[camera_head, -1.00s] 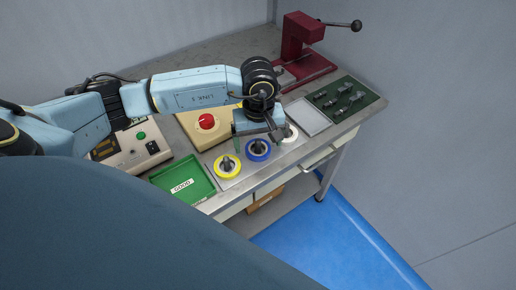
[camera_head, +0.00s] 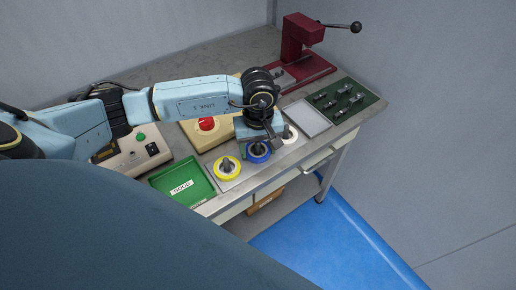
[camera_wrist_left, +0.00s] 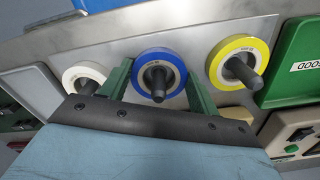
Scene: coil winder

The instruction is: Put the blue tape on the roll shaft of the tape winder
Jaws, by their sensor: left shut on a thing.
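The blue tape (camera_head: 262,159) is a roll standing around a dark peg on a metal plate, between a yellow and a white roll. In the left wrist view the blue tape (camera_wrist_left: 139,72) sits between my green fingers, the dark peg through its middle. My left gripper (camera_head: 258,148) is down at the roll from above and shut on it; the fingers (camera_wrist_left: 160,82) flank its rim. I cannot make out the roll shaft of the tape winder. My right gripper is not in view.
The yellow roll (camera_head: 235,172) and white roll (camera_head: 293,136) are close on either side. Nearby are a green tray (camera_head: 172,180), a beige box with a red knob (camera_head: 206,124), a control box (camera_head: 148,157), a red press (camera_head: 300,35) and a dark green parts tray (camera_head: 365,92).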

